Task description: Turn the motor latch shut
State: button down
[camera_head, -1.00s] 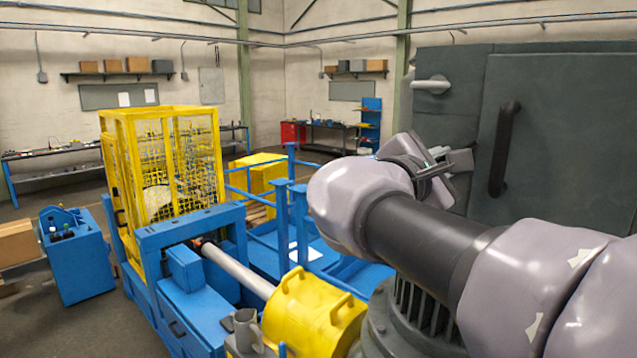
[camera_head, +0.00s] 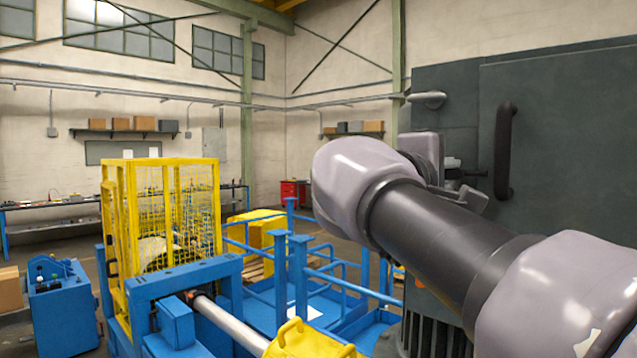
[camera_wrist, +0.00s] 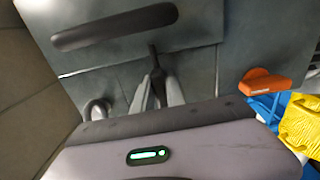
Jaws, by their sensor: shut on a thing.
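My gripper (camera_wrist: 156,88) shows in the wrist view with its two light fingers close together, shut on a slim dark lever-like piece (camera_wrist: 153,52) in front of a dark grey panel (camera_wrist: 195,62). Most of that piece is hidden between the fingers, and I cannot tell for sure whether it is the motor latch. In the head view my gripper (camera_head: 465,188) is at the grey cabinet (camera_head: 570,130), left of and below its black handle (camera_head: 503,150); its fingertips are hard to make out there. An orange lever (camera_wrist: 265,82) sits to the right of my gripper in the wrist view.
A black bar handle (camera_wrist: 115,28) lies above my gripper in the wrist view, and a silver fitting (camera_wrist: 97,108) to its left. In the head view, blue railings (camera_head: 300,270), a yellow cage (camera_head: 165,210) and a steel shaft (camera_head: 228,322) stand left of my arm.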

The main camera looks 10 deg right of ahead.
jog(key=shift+m, duration=0.3)
jog(key=c, duration=1.4)
grip_release()
jog(key=shift+o, duration=0.2)
